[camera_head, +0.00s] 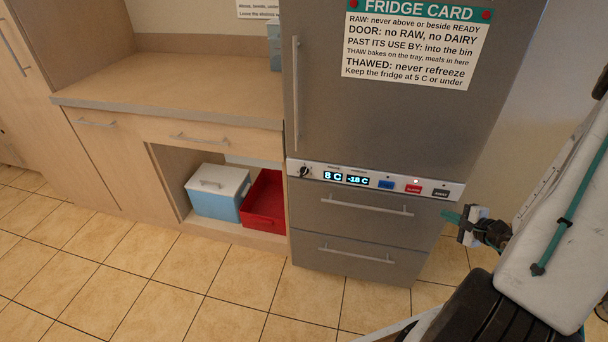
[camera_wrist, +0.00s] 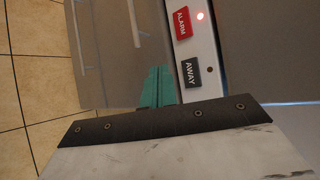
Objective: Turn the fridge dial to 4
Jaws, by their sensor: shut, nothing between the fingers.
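The fridge dial (camera_head: 305,171) is a small dark knob at the left end of the fridge's white control strip in the head view. Its setting is too small to read. The displays beside it (camera_head: 345,178) read 8 C and -18 C. My gripper (camera_head: 449,217) has teal fingers and is at the right end of the strip, well to the right of the dial. In the wrist view the teal fingers (camera_wrist: 158,86) are together and empty, near the AWAY button (camera_wrist: 192,73). The dial is not in the wrist view.
The strip also carries a blue button (camera_head: 386,184) and a red ALARM button (camera_head: 413,189) with a lit lamp near it. Drawer handles (camera_head: 367,206) stick out below. A cooler box (camera_head: 218,192) and red crate (camera_head: 264,201) sit under the counter at left. The floor before the fridge is clear.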

